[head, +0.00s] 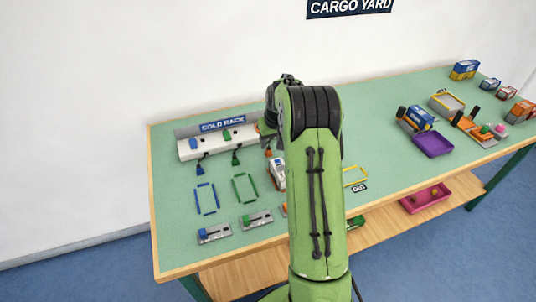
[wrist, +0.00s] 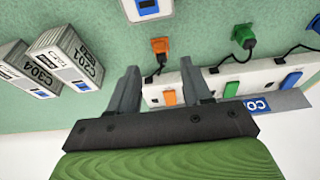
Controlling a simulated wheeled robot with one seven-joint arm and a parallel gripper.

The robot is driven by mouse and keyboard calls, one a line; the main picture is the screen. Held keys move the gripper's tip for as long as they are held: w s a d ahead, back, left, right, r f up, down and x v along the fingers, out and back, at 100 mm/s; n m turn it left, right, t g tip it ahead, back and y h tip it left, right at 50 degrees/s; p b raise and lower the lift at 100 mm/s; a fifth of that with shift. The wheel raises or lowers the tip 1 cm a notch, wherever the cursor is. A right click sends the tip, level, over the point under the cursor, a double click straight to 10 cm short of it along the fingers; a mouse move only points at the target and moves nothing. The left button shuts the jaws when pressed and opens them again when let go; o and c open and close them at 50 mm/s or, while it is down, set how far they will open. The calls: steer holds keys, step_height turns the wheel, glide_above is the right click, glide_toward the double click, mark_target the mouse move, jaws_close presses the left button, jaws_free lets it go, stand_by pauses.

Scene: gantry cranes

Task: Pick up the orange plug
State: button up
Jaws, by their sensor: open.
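The orange plug (wrist: 158,46) lies on the green table top in the wrist view, on a black cord that runs to the white cold rack (wrist: 223,80). It sits just beyond my gripper (wrist: 158,68), in line with the gap between the two fingers. The gripper is open, with nothing between its fingertips; an orange part of the rack (wrist: 169,97) shows in the gap. In the head view my arm hides the gripper, and a small bit of the orange plug (head: 268,152) shows at the arm's left edge.
A green plug (wrist: 243,36) and a blue plug (wrist: 315,22) lie to the right in the wrist view. Grey containers (wrist: 70,52) stand at the left. A white vehicle (head: 278,173) stands near the orange plug. The wall is behind the rack.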

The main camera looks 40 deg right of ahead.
mark_target(269, 148)
steer(key=b+x, duration=0.1)
steer(key=x, duration=0.4)
steer(key=shift+w+f+b, duration=0.1)
steer(key=shift+w+b, duration=0.1)
steer(key=shift+b, duration=0.2)
jaws_close()
